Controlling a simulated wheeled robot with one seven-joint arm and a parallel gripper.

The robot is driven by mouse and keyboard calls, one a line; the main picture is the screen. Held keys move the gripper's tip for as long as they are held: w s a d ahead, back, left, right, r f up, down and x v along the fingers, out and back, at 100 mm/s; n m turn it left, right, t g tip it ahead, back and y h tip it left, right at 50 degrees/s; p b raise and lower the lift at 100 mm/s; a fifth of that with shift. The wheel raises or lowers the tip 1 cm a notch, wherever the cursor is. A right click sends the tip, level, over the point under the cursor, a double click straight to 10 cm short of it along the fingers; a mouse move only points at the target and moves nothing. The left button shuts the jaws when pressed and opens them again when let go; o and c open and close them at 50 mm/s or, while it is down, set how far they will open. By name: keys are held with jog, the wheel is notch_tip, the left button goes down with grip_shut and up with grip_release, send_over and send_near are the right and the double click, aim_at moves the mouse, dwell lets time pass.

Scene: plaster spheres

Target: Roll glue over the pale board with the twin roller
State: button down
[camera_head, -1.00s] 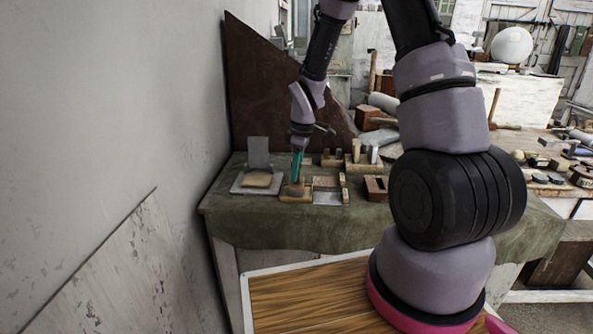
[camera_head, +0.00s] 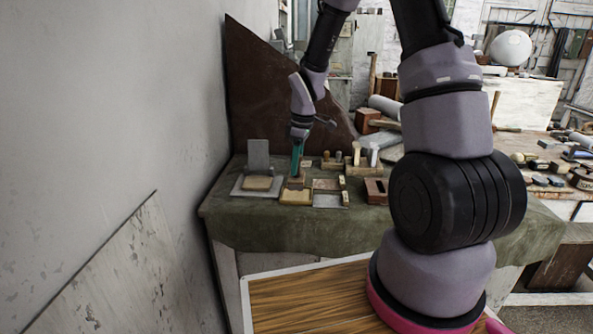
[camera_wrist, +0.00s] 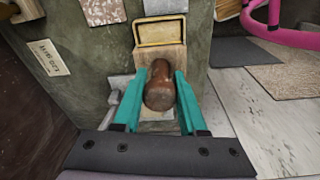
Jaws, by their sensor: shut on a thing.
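My gripper (camera_head: 297,172) is shut on the brown rounded handle (camera_wrist: 160,88) of the roller, seen nearly end-on between the teal fingers in the wrist view. The rolling part is hidden beneath the handle and fingers. In the head view the gripper is just behind a shallow wooden tray (camera_head: 296,197) with a yellowish inside. This tray appears ahead of the handle in the wrist view (camera_wrist: 162,32).
To the right of the tray are a pinkish speckled piece (camera_head: 326,184), a grey flat piece (camera_head: 327,200) and a brown block with a hole (camera_head: 375,190). Small wooden tools stand behind. A dark slanted panel (camera_head: 270,90) rises at the back. The green cloth (camera_head: 270,235) is clear along the front.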

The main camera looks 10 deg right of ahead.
jog(key=shift+r, duration=1.9)
jog(key=shift+w, duration=0.1)
